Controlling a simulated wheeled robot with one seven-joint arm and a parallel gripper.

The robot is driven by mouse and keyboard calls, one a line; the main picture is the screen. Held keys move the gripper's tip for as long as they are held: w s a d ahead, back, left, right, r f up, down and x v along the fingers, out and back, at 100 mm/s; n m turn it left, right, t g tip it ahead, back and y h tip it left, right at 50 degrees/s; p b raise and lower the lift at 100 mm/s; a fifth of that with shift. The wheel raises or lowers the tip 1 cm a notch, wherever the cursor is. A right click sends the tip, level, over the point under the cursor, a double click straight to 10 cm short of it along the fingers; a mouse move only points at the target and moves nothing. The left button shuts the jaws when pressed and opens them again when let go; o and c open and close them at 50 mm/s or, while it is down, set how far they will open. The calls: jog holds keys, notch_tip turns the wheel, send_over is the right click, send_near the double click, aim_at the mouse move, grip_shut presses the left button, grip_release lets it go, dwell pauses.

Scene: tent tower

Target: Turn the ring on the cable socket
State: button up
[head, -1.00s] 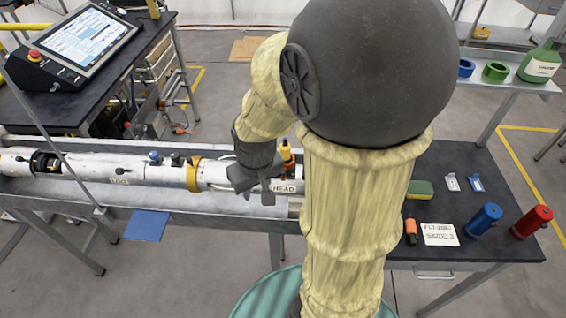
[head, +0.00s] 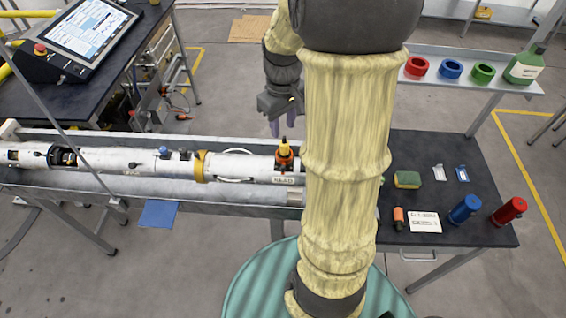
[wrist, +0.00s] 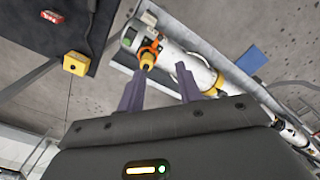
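The cable socket (head: 284,157) stands near the end of the white tube marked HEAD, with a yellow plug-like top above an orange ring. In the wrist view, the orange ring (wrist: 149,49) and the yellow part (wrist: 147,63) show beyond my fingers, nearer the left one. My gripper (head: 286,117) is above and behind the socket in the head view, apart from it. In the wrist view, the two purple fingers of my gripper (wrist: 159,72) are spread with nothing between them. Which way the ring is turned cannot be told.
The white tube (head: 110,160) lies in a long grey trough to the left. Coloured rings stand on the shelf (head: 520,87) behind.

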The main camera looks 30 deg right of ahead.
aim_at(283, 166)
notch_tip(283, 166, down, 17)
jog(key=p, duration=0.2)
jog(key=shift+r+p, duration=0.15)
jog(key=shift+p, duration=0.25)
jog(key=shift+c, duration=0.4)
grip_shut()
